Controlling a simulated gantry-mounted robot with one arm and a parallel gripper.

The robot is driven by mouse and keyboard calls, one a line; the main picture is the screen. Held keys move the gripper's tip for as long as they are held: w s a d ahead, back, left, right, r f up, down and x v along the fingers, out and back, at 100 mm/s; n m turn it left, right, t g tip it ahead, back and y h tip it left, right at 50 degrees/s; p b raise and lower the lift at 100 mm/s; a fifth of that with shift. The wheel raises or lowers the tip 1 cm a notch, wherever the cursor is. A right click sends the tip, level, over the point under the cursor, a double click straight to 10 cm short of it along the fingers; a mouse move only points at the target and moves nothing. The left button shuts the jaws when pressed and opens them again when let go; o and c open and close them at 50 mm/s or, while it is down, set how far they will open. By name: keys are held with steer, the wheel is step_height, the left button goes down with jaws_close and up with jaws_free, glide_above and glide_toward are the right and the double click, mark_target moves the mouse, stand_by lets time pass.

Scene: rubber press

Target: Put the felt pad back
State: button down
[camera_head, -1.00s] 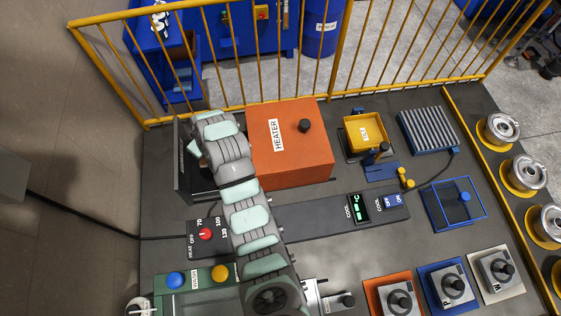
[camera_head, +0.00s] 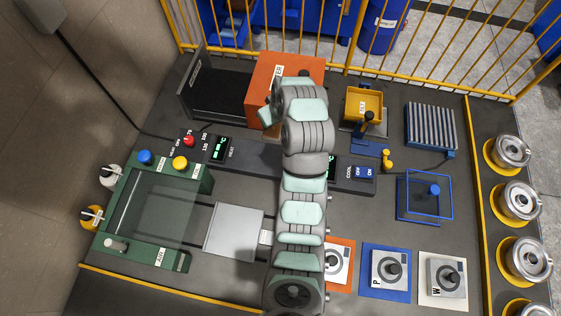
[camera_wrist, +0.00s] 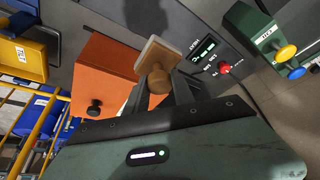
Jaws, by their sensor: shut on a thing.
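The felt pad (camera_wrist: 159,55) is a tan square block with a round wooden knob (camera_wrist: 158,81) in the wrist view. My gripper (camera_wrist: 160,88) is shut on the knob and holds the pad out in front of it. The pad appears in front of the orange heater box (camera_wrist: 107,77); I cannot tell the gap. I cannot tell which spot is the pad's own place.
A yellow bin (camera_head: 350,103), a ribbed rack (camera_head: 432,127) and a blue wire-frame tray (camera_head: 410,208) stand right of my arm. The green press (camera_head: 125,205) and a grey plate (camera_head: 233,232) are at left. A yellow railing (camera_head: 420,85) runs behind.

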step_height(320, 180, down, 19)
steer(key=shift+w+a+r, duration=0.1)
stand_by(0.3)
steer(key=c, duration=1.1)
jaws_free()
steer(key=shift+b, duration=0.3)
steer(key=shift+o, duration=0.2)
